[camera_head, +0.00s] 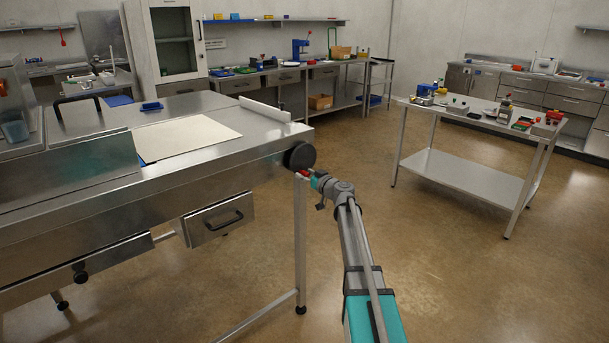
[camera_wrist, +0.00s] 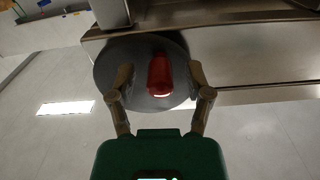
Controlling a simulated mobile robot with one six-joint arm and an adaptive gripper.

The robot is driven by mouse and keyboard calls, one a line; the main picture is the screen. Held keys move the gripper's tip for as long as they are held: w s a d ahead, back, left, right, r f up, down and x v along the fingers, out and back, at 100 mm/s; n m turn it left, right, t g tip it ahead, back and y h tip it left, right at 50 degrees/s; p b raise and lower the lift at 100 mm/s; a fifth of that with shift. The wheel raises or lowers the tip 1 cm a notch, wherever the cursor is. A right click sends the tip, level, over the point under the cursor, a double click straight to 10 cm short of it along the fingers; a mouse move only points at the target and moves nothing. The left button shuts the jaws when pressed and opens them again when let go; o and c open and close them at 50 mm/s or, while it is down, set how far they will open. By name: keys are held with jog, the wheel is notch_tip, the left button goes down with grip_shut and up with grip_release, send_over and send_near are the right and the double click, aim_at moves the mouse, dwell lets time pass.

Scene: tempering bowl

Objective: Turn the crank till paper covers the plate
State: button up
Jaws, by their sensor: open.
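The crank is a dark round disc (camera_head: 301,155) on the right end of the steel table, with a red handle (camera_wrist: 160,76). In the wrist view the disc (camera_wrist: 108,72) lies behind the handle. My gripper (camera_wrist: 160,88) is open, with one finger on each side of the red handle and visible gaps between. In the head view my gripper (camera_head: 313,179) is at the disc's lower edge. A cream sheet of paper (camera_head: 188,137) lies flat on the table top. A thin blue strip shows at its left front edge; the plate beneath is otherwise hidden.
The steel table (camera_head: 215,172) has a raised metal panel (camera_head: 70,170) at left, a white bar (camera_head: 265,110) at right and a drawer (camera_head: 218,220) below. A side table (camera_head: 470,172) with small items stands at right. The floor between is clear.

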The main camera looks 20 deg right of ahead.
aim_at(298, 155)
jog(key=shift+w+a, duration=0.15)
jog(key=shift+w, duration=0.15)
grip_shut()
dwell(0.3)
jog(key=shift+r+m, duration=0.1)
jog(key=shift+m, duration=0.2)
jog(key=m, duration=0.1)
jog(key=a+r+m+p, duration=0.1)
jog(key=m, duration=0.2)
jog(key=shift+s+a+r+m+p, duration=0.15)
jog(key=shift+s+r+m+p, duration=0.1)
jog(key=shift+m+p, duration=0.1)
jog(key=m, duration=0.1)
jog(key=r+m+p, duration=0.1)
jog(key=m, duration=0.2)
jog(key=shift+a+r+m+p, duration=0.25)
jog(key=shift+a+r+p, duration=0.05)
jog(key=shift+r+p, duration=0.05)
notch_tip(298, 155, up, 2)
jog(key=m+p, duration=0.2)
jog(key=m, duration=0.3)
jog(key=shift+d, duration=0.1)
jog(key=m, duration=0.1)
jog(key=r+m+p, duration=0.1)
jog(key=m, duration=0.3)
jog(key=shift+w+d+r, duration=0.1)
jog(key=shift+d+r, duration=0.1)
jog(key=shift+d, duration=0.2)
